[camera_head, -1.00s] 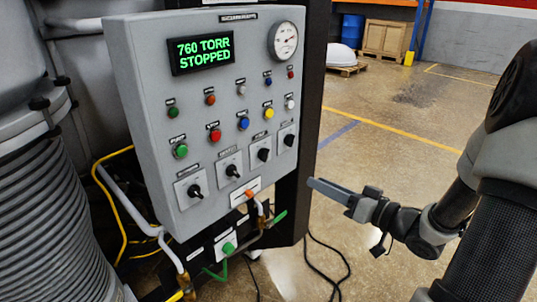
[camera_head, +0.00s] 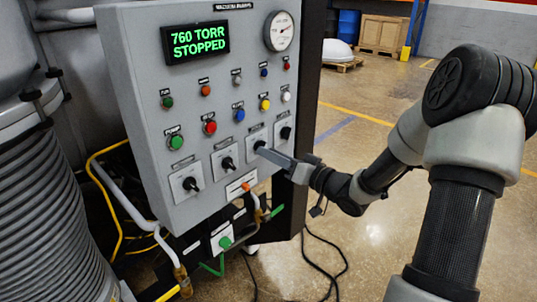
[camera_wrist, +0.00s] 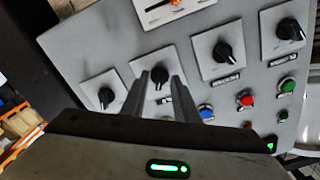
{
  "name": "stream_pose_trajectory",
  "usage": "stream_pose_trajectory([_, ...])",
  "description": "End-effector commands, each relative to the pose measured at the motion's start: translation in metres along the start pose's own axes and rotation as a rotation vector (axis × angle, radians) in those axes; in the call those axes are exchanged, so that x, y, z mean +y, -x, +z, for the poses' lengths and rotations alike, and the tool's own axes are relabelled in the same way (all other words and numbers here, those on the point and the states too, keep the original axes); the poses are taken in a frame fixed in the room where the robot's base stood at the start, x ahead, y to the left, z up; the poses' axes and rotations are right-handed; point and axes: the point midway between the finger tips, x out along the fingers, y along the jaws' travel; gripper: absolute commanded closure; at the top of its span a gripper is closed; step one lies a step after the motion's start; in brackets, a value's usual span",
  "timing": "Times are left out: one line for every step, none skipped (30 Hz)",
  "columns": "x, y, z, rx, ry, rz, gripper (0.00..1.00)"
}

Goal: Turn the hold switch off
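A row of black rotary switches on square light plates runs along the lower part of the grey control panel (camera_head: 150,100). The labels are too small to read, so I cannot tell which one is the hold switch. My gripper (camera_head: 262,151) is at the third switch from the left (camera_head: 257,141). In the wrist view my gripper (camera_wrist: 160,80) shows two fingers apart, with that switch's black knob (camera_wrist: 160,73) between or just beyond the tips. Contact is unclear. The fourth switch (camera_head: 285,132) is just to the right.
A green display (camera_head: 195,42) reads "760 TORR STOPPED". Coloured buttons, such as the red one (camera_head: 210,127), sit close above the switches. Hoses and a yellow cable (camera_head: 110,215) are below and left. The floor (camera_head: 345,160) right of the panel is open.

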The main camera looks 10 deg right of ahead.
Motion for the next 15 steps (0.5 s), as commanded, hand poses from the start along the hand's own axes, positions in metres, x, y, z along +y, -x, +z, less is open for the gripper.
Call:
stream_pose_trajectory([-0.0004,-0.0056,0.0002,0.0,0.001,-0.002,0.73])
stream_pose_trajectory([-0.0004,-0.008,0.0001,0.0,0.001,-0.002,0.73])
stream_pose_trajectory([-0.0005,-0.0106,0.0002,0.0,0.001,-0.002,0.73])
stream_pose_trajectory([-0.0005,-0.0121,0.0003,-0.001,0.0,-0.001,0.73])
stream_pose_trajectory([-0.0005,-0.0131,0.0003,-0.001,0.0,-0.001,0.73])
stream_pose_trajectory([-0.0004,-0.0141,0.0002,0.0,0.0,0.0,0.73])
stream_pose_trajectory([-0.0004,-0.0145,0.0001,0.0,0.0,0.0,0.73])
stream_pose_trajectory([-0.0003,-0.0147,0.0001,0.0,0.0,0.0,0.73])
stream_pose_trajectory([-0.0003,-0.0148,0.0,0.0,0.0,0.0,0.73])
stream_pose_trajectory([-0.0003,-0.0147,0.0,0.0,0.0,0.0,0.73])
stream_pose_trajectory([-0.0003,-0.0146,0.0,0.0,0.0,0.0,0.73])
stream_pose_trajectory([-0.0003,-0.0146,0.0,0.0,0.0,0.0,0.73])
stream_pose_trajectory([-0.0002,-0.0145,0.0,0.0,0.0,0.0,0.73])
stream_pose_trajectory([-0.0002,-0.0145,0.0,0.0,0.0,0.0,0.74])
stream_pose_trajectory([-0.0002,-0.0144,0.0,0.0,0.0,0.0,0.81])
